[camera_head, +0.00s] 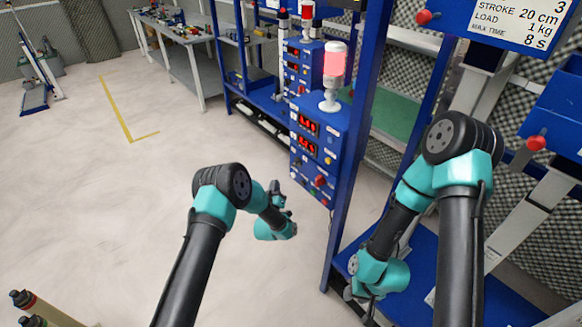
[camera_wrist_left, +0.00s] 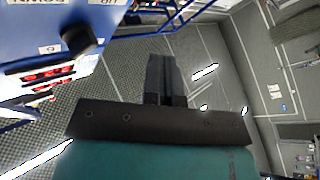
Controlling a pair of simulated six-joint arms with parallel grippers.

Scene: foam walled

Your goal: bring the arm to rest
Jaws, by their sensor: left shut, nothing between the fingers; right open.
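My left arm (camera_head: 222,187) comes in from the lower left and reaches over the bare floor. Its gripper (camera_head: 275,188) is small and partly hidden by the wrist in the head view. In the left wrist view the fingers of the left gripper (camera_wrist_left: 163,76) are together with nothing between them. My right arm (camera_head: 462,150) is bent down at the right, in front of the blue rack. Its gripper (camera_head: 358,305) hangs low by the rack's lower blue shelf, open, its fingers partly hidden. I see nothing held in it.
A blue control box (camera_head: 318,150) with red displays and a lit red lamp (camera_head: 334,68) stands just beyond my left gripper. A blue post (camera_head: 358,120) rises between the arms. A grey workbench (camera_head: 185,45) stands behind. The floor (camera_head: 110,180) at the left is clear.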

